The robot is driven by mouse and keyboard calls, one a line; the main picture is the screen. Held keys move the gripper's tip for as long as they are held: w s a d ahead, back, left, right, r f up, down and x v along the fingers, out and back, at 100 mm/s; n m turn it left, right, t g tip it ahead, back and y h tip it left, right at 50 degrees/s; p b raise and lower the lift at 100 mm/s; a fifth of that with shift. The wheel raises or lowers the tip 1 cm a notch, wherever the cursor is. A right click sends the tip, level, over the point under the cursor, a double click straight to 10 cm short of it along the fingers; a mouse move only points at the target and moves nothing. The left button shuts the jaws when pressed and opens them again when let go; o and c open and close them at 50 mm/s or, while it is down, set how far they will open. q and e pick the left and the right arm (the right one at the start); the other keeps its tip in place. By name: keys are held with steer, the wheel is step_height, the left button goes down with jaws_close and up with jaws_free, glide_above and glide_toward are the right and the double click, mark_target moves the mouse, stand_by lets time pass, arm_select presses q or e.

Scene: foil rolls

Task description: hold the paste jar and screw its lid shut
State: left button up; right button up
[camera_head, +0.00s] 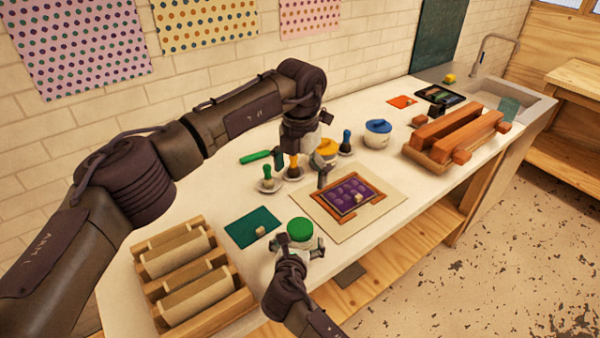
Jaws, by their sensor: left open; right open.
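A small white jar with a green lid (300,228) stands near the front edge of the table; its body is mostly hidden by my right gripper. My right gripper (301,245) is open, with its fingers at either side of this jar. My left gripper (301,168) is open and higher up, over the middle of the table. A white jar with a yellow lid (326,147) stands partly behind my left gripper. A larger white jar with a blue lid (378,126) stands farther back to the right. I cannot tell whether the green lid is tight.
A purple printing block in an orange frame (347,196) lies right of the green-lidded jar. A teal sheet (252,228) lies left. Stamps in dishes (268,182) stand near my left gripper. Wooden roll racks (190,270) and red-brown rollers (455,135) occupy the table's ends.

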steer(key=v, duration=0.9)
steer(key=shift+f, duration=0.1)
